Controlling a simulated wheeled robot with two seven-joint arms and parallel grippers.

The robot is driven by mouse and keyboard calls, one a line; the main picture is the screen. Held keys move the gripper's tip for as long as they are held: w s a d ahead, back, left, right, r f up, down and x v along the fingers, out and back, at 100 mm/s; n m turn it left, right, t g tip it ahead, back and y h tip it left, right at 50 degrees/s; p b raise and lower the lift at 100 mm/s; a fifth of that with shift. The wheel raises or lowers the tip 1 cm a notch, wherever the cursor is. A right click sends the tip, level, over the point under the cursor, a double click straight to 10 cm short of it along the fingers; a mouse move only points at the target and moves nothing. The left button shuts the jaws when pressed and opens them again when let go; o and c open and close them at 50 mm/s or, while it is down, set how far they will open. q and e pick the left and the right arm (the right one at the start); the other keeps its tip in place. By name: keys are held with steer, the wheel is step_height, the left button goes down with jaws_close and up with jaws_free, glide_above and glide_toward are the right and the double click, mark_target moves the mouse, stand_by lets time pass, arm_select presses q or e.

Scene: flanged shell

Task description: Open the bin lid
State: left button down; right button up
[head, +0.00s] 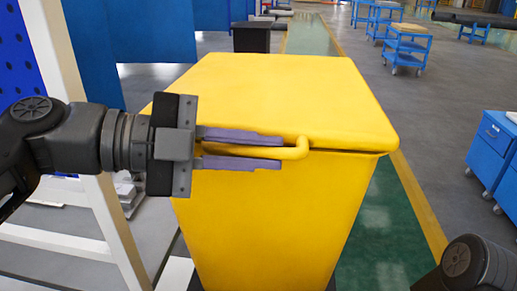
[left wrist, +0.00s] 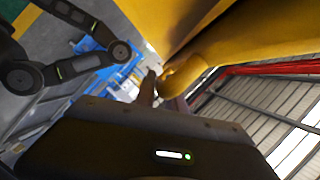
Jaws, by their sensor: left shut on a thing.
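A yellow bin (head: 270,225) stands upright in front of me with its yellow lid (head: 290,90) on top. The lid lies nearly flat, with a thin dark gap under its front right edge. A yellow bar handle (head: 300,148) sticks out at the lid's front edge. My left gripper (head: 270,152) comes in from the left, its two fingers above and below the handle, shut on it. In the left wrist view the yellow handle (left wrist: 185,75) is between the fingertips, partly hidden by them. My right gripper is out of view; only part of my right arm shows at the lower right.
A white frame with a blue perforated panel (head: 18,65) stands close on the left, beside my left arm. Blue cabinets (head: 492,150) stand at the right. Blue carts (head: 405,45) are farther back. The floor right of the bin is clear.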

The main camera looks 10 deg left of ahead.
arm_select(q)
steer(key=shift+r, duration=0.1)
stand_by(0.5)
steer(key=w+r+p, duration=0.2)
steer(key=r+p, duration=0.2)
steer(key=r, duration=0.6)
steer(key=w+r+p, duration=0.3)
steer(key=r+p, duration=0.2)
steer(key=r, duration=0.6)
steer(key=shift+w+r, duration=0.3)
